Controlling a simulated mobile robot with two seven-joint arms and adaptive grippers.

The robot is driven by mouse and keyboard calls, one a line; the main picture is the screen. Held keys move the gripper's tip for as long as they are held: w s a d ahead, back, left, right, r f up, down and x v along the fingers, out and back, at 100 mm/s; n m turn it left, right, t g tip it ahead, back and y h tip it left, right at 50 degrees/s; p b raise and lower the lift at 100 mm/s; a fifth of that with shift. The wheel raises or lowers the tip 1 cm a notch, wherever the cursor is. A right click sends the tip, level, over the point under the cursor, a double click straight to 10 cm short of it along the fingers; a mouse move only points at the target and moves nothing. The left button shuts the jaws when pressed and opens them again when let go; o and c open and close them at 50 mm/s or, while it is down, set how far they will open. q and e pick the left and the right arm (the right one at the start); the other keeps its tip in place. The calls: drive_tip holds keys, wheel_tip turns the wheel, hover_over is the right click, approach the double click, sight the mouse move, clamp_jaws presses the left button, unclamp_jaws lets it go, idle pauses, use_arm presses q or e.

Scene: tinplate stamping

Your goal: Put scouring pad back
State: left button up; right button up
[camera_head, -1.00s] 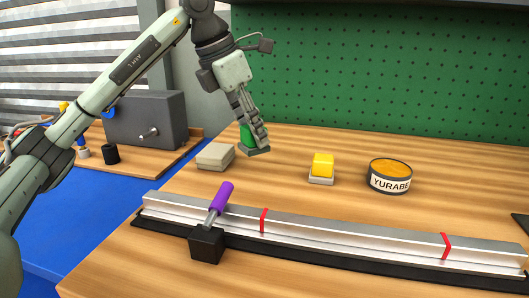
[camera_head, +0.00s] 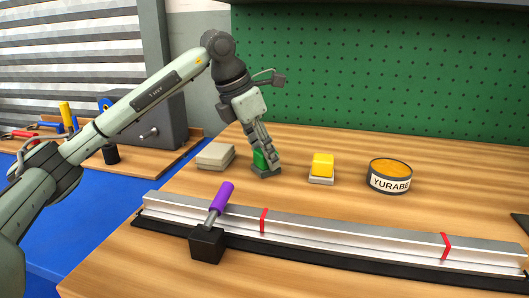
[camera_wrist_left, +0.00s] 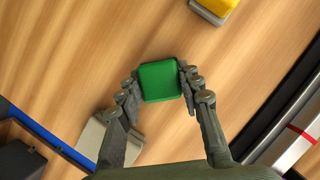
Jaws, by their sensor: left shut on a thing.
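My left gripper (camera_head: 266,160) is shut on the scouring pad, a green block (camera_head: 259,160) with a dark grey underside. The pad is low over the wooden bench or on it; I cannot tell whether it touches. It stands between a pale flat block (camera_head: 216,156) and a yellow block on a light base (camera_head: 322,166). In the left wrist view, the green top (camera_wrist_left: 160,81) sits between the two fingers, one on each side. My right gripper is not in view.
A round tin marked YURABE (camera_head: 390,176) stands right of the yellow block. A long metal rail with red marks (camera_head: 340,236) runs along the front. A purple-handled tool on a black block (camera_head: 207,243) stands before it. A green pegboard (camera_head: 380,70) is behind.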

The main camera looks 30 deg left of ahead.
use_arm(q)
drive_tip(key=o, duration=0.7)
drive_tip(key=shift+f, duration=0.1)
drive_tip(key=o, duration=0.4)
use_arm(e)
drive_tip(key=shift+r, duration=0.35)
use_arm(q)
drive_tip(key=shift+r, duration=0.25)
drive_tip(key=p+v, duration=0.1)
drive_tip(key=v, duration=1.1)
drive_tip(key=shift+a, duration=0.1)
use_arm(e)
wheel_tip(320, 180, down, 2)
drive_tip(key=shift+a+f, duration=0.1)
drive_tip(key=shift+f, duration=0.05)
use_arm(q)
drive_tip(key=shift+f, duration=0.1)
